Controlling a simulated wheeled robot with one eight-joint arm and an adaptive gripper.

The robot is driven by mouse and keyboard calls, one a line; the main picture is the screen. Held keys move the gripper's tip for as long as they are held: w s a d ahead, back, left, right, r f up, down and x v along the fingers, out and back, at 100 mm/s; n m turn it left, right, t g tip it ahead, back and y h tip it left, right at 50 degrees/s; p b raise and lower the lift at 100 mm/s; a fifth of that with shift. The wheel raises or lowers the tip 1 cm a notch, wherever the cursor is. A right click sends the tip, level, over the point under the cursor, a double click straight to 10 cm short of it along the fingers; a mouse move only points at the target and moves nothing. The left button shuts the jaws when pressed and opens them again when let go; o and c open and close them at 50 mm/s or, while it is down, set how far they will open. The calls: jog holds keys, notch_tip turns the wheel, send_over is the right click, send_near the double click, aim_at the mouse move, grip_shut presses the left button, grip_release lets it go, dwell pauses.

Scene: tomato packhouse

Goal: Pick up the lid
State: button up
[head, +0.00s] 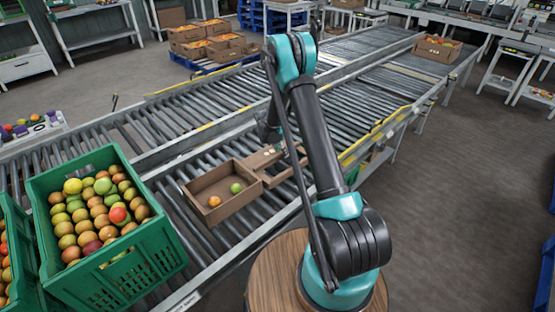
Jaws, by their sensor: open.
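A brown cardboard piece, which looks like the lid (262,160), lies on the roller conveyor against the right side of an open cardboard box (209,216). My arm crosses in front of part of it, so its full outline is hidden. The box holds a green tomato (236,188) and an orange tomato (214,201). My gripper (269,142) points down over the far edge of the cardboard piece. It is open and small in the picture, partly behind my arm. I cannot tell whether the fingers touch the cardboard.
A green crate (140,272) full of tomatoes stands left of the box, with another crate at the left edge. Empty rollers (190,124) stretch beyond the box. Yellow-edged rails (375,135) run along the conveyor. A filled carton (436,50) sits at the far right end.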

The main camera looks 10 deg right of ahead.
grip_shut()
jog(key=shift+r, duration=0.15)
dwell(0.4)
